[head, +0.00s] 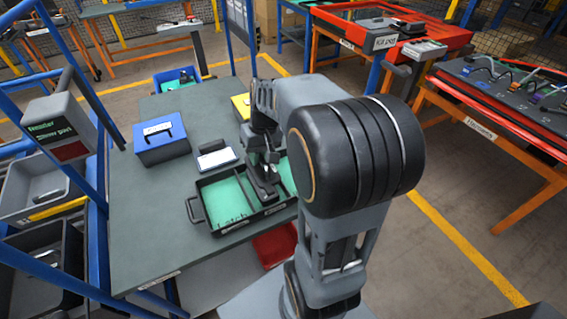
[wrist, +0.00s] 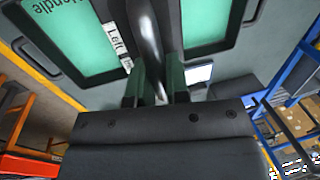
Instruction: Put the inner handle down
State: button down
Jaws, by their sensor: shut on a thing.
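My gripper (head: 263,172) is over the black tray (head: 243,224), near the divider between its two green-lined compartments. In the wrist view my gripper (wrist: 155,88) is shut on the inner handle (wrist: 147,42), a dark, shiny, curved piece between the fingers. The handle lies in front of the divider in that view; whether it touches the tray I cannot tell. The wrist view shows a green panel (wrist: 75,40) with the word "Handle" and a white "Left" label (wrist: 117,45). The left compartment (head: 226,198) holds small dark marks or parts near its front edge.
The tray stands on a grey-green table (head: 140,205). A blue box (head: 160,142) and a white-faced holder (head: 215,155) stand behind it, with a yellow box (head: 241,105) farther back. A blue rack (head: 95,200) with bins borders the left side. The table's left part is clear.

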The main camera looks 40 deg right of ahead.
jog(key=w+d+f, duration=0.1)
jog(key=d+f, duration=0.1)
jog(key=d, duration=0.2)
jog(key=w+d+f+p, duration=0.1)
jog(key=d+f, duration=0.2)
jog(key=d, duration=0.1)
jog(key=w+d+f+p, duration=0.1)
jog(key=d+f, duration=0.2)
jog(key=d, duration=0.1)
jog(key=shift+w+d+f, duration=0.15)
jog(key=shift+d+f, duration=0.1)
jog(key=shift+d, duration=0.05)
jog(key=shift+d+f, duration=0.4)
jog(key=shift+f, duration=0.35)
jog(key=shift+w+f+p, duration=0.1)
jog(key=shift+f+p, duration=0.2)
jog(key=shift+f, duration=0.95)
jog(key=shift+f, duration=0.1)
jog(key=shift+f, duration=0.15)
jog(key=c, duration=1.1)
grip_release()
